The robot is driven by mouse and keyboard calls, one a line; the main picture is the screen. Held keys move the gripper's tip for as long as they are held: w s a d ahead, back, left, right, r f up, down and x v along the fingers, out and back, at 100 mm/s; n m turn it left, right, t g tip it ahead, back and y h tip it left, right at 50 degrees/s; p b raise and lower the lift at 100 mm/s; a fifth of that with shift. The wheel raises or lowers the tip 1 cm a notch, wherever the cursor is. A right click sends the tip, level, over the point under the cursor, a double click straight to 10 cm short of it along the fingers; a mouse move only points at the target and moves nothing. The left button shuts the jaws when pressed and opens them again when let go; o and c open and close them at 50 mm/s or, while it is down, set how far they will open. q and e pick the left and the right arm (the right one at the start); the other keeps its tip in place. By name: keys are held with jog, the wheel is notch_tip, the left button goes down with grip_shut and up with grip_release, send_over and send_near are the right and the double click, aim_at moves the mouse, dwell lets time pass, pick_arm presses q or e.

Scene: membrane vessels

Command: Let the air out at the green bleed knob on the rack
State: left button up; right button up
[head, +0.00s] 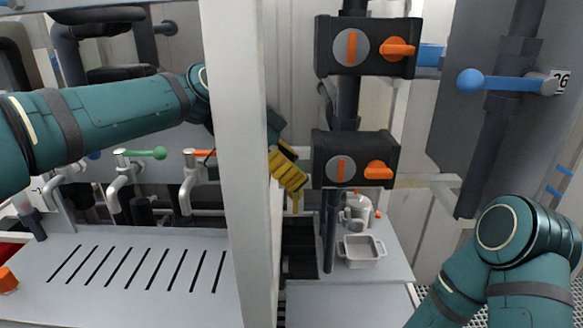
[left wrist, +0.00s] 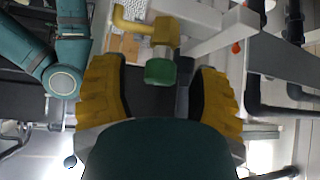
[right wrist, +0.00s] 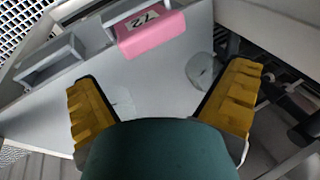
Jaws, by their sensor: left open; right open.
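The green bleed knob (left wrist: 160,71) shows in the left wrist view, on a fitting below a yellow elbow pipe (left wrist: 135,24). My left gripper (left wrist: 162,82) is open, with one yellow finger on each side of the knob; I cannot tell whether either touches it. In the head view the left gripper (head: 288,170) is beyond the pale upright post, which hides part of my arm, and the knob cannot be made out there. My right gripper (right wrist: 165,88) is open and empty in the right wrist view, facing a grey panel.
A pale post (head: 235,150) stands close to my left arm. Black valve boxes with orange handles (head: 365,46) are right of the left gripper. A green-handled tap (head: 145,153) is at left. A grey tray (head: 361,250) sits on a low shelf. A pink block (right wrist: 150,33) is near my right gripper.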

pick_arm(q)
jog(key=shift+c, duration=0.4)
grip_shut()
jog(key=shift+s+f+n+t+b, duration=0.15)
jog(key=shift+n+t+b, duration=0.55)
jog(key=shift+n+b, duration=0.25)
pick_arm(e)
notch_tip(320, 180, down, 2)
jog(key=shift+a+f, duration=0.1)
pick_arm(q)
jog(key=shift+n+t+y+b, duration=0.3)
jog(key=shift+n+t+y, duration=0.3)
jog(key=shift+n, duration=0.45)
pick_arm(e)
jog(key=shift+f, duration=0.3)
pick_arm(q)
jog(key=shift+o, duration=0.4)
grip_release()
jog(key=shift+d, duration=0.1)
